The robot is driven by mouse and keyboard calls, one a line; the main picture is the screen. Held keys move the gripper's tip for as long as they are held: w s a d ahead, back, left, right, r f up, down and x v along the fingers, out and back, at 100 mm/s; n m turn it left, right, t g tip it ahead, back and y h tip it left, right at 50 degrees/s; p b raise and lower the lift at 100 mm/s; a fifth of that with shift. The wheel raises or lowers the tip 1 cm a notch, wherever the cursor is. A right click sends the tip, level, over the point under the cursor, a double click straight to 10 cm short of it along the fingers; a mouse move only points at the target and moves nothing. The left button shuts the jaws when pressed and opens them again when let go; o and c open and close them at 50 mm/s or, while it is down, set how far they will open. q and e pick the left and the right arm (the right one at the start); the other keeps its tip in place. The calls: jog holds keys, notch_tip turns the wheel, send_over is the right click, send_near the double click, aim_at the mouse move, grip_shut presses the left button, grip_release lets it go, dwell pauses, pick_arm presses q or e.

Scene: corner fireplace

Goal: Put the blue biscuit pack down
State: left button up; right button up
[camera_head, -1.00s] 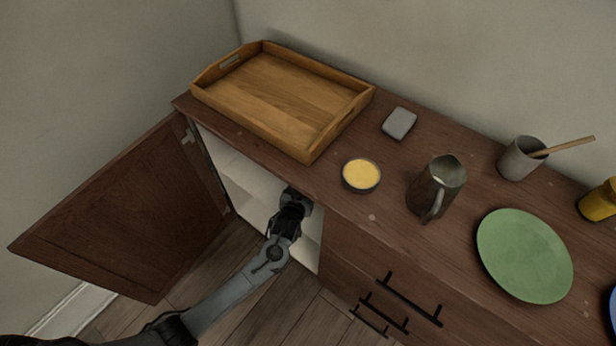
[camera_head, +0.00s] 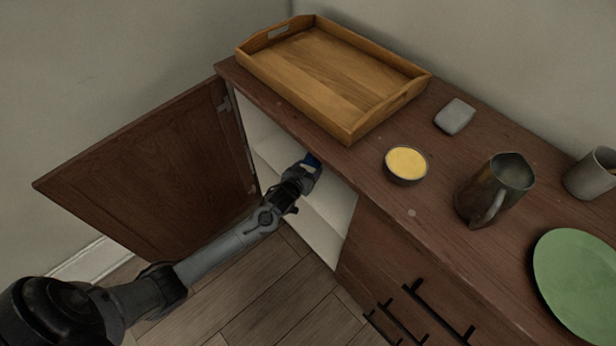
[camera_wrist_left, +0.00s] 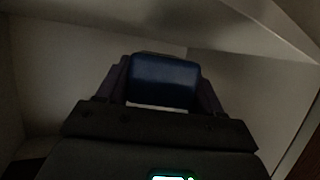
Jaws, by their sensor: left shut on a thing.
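My left gripper (camera_head: 308,168) reaches into the open cabinet (camera_head: 327,211) below the counter. It is shut on the blue biscuit pack (camera_head: 313,160), of which only a small blue part shows in the head view. In the left wrist view the blue pack (camera_wrist_left: 163,80) sits between the two fingers of my left gripper (camera_wrist_left: 163,88), with pale cabinet walls around it. Whether the pack touches a shelf I cannot tell. My right gripper is not in view.
The cabinet door (camera_head: 150,170) stands open to the left. On the counter are a wooden tray (camera_head: 335,75), a yellow-filled bowl (camera_head: 406,165), a grey block (camera_head: 455,116), a metal jug (camera_head: 494,190), a grey cup (camera_head: 590,174) and a green plate (camera_head: 580,280).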

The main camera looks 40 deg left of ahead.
pick_arm(q)
notch_tip(320, 180, down, 3)
jog(key=shift+f+b, duration=0.1)
jog(key=shift+b, duration=0.8)
jog(key=shift+f, duration=0.1)
jog(key=o, duration=1.1)
jog(key=shift+o, duration=0.2)
